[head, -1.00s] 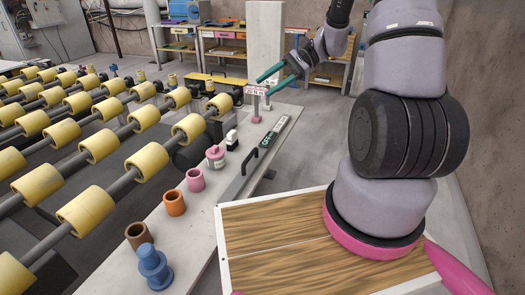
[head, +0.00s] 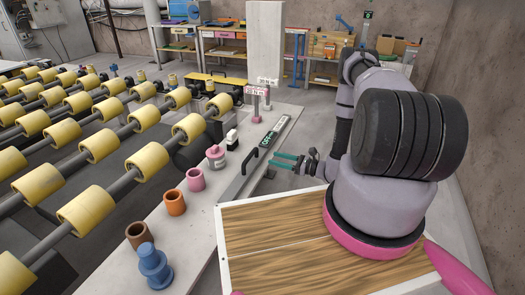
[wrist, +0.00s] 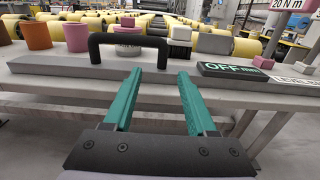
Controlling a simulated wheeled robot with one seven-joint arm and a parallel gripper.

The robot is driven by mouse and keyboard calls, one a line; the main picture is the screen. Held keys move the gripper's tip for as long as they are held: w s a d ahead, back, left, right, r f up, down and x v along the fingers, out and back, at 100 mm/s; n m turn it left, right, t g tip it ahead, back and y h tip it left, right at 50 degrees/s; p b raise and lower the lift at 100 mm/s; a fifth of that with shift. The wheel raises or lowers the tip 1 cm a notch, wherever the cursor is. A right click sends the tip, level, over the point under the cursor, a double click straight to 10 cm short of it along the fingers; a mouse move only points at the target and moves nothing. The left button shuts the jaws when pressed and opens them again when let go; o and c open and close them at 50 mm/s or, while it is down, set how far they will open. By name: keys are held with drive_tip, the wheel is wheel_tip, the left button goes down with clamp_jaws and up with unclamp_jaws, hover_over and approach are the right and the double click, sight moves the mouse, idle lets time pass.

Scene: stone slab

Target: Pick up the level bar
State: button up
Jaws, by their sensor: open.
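The level bar, as I take it, is a long flat grey bar (head: 235,184) with a black handle (head: 249,161) on its top, lying on the stone slab's near right edge. In the wrist view the bar (wrist: 60,69) lies across the slab edge, with the handle (wrist: 128,40) standing up as an arch. My gripper (head: 274,158) has green fingers, open and empty, to the right of the handle in the head view. In the wrist view my gripper (wrist: 160,75) points at the handle, apart from it, with its right finger near the handle's right leg.
A dark bar marked "OFF mm" (head: 275,133) lies beyond the grey bar. Cups stand on the slab, including orange (head: 175,203) and brown (head: 138,236), with a blue spool (head: 153,268). A pink-based piece (head: 215,157) stands near the handle. Yellow rollers (head: 102,146) fill the left.

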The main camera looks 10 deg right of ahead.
sight(257, 152)
drive_tip(key=x, duration=0.9)
drive_tip(key=shift+w+r, duration=0.2)
drive_tip(key=shift+w, duration=0.2)
drive_tip(key=shift+a, duration=0.1)
clamp_jaws()
idle(0.9)
